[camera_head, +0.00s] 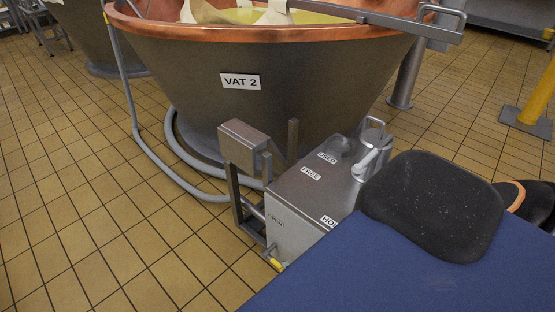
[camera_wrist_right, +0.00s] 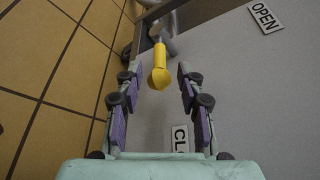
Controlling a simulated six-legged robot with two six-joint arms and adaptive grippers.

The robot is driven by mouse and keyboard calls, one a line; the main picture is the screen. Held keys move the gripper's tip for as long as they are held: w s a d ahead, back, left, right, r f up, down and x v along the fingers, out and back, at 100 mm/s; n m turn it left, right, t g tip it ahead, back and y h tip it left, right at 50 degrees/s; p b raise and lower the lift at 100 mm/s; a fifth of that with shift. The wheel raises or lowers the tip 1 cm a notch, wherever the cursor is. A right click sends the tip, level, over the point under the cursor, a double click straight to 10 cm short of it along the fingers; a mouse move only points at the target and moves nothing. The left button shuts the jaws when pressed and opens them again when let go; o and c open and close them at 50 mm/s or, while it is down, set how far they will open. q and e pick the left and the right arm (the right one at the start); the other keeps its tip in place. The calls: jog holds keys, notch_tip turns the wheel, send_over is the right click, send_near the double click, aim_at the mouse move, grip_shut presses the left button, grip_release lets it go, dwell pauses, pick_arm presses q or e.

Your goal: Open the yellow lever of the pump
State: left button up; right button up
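The pump is a grey metal box (camera_head: 305,205) in front of the vat in the head view. Its small yellow lever (camera_head: 276,264) shows low at the box's near left corner. In the right wrist view the yellow lever (camera_wrist_right: 158,72) hangs from a metal pipe fitting, its rounded end towards me. My right gripper (camera_wrist_right: 159,85) is open, with one finger on each side of the lever's end. Gaps show between the lever and both fingers. The right gripper's fingers are not seen in the head view. My left gripper is in neither view.
An OPEN label (camera_wrist_right: 263,16) is at the upper right of the wrist view; a label starting "CL" (camera_wrist_right: 180,138) is partly hidden by a finger. The copper-rimmed VAT 2 (camera_head: 290,90) and a grey hose (camera_head: 150,150) stand behind the pump. Tiled floor left is clear.

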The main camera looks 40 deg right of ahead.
aim_at(278, 263)
jog(key=b+x, duration=0.1)
jog(key=x, duration=0.3)
jog(key=shift+f, duration=0.15)
jog(key=shift+w+d+b, duration=0.15)
jog(key=shift+w+b, duration=0.2)
jog(key=shift+w, duration=0.25)
jog(key=shift+c, duration=0.4)
grip_shut()
